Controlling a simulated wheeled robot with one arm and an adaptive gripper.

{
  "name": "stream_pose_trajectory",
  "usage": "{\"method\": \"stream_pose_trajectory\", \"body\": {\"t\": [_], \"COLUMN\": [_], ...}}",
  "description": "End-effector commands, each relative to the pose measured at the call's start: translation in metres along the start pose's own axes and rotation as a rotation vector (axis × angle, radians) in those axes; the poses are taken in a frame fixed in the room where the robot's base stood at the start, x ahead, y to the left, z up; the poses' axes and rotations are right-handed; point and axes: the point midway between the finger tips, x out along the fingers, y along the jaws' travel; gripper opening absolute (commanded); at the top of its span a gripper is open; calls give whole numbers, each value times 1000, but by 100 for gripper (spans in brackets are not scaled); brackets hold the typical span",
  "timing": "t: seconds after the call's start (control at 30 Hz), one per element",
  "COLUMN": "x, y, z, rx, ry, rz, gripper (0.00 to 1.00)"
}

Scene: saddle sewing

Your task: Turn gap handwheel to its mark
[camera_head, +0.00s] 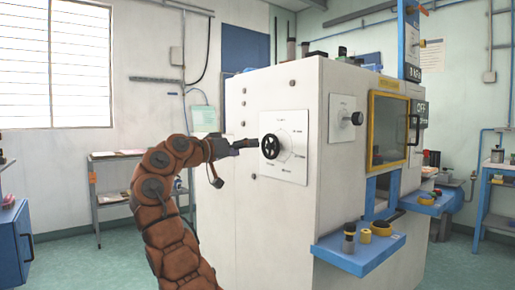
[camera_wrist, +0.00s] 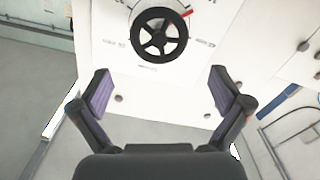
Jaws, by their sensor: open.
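The gap handwheel, a black spoked wheel (camera_head: 270,146), sits on a white dial plate (camera_head: 293,170) on the side of the white machine. It also shows in the wrist view (camera_wrist: 159,35), at the top, with printed marks around it and a red mark at its upper right. My gripper (camera_head: 252,144) is level with the wheel and just left of it in the head view. In the wrist view, my gripper (camera_wrist: 160,88) has its two purple-padded fingers wide apart, with nothing between them. The wheel lies ahead of the fingertips. Whether any part touches it cannot be told.
A smaller black knob (camera_head: 357,118) sits on another plate on the machine's front, near a yellow-framed window (camera_head: 390,130). A blue shelf (camera_head: 358,255) with small pots juts out at the lower front. A grey rack (camera_head: 110,195) stands against the back wall.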

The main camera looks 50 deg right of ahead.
Motion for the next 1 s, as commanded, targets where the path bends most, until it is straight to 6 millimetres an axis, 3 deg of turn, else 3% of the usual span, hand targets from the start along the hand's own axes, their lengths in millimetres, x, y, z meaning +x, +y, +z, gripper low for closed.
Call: {"method": "stream_pose_trajectory", "body": {"t": [0.2, 0.67, 1.0], "x": [-19, -24, -60], "y": [0, -2, -40], "z": [-1, -2, -11], "rx": [1, -10, -242], "ry": [2, 3, 12], "rz": [0, -3, -94], "gripper": [100, 100, 100]}}
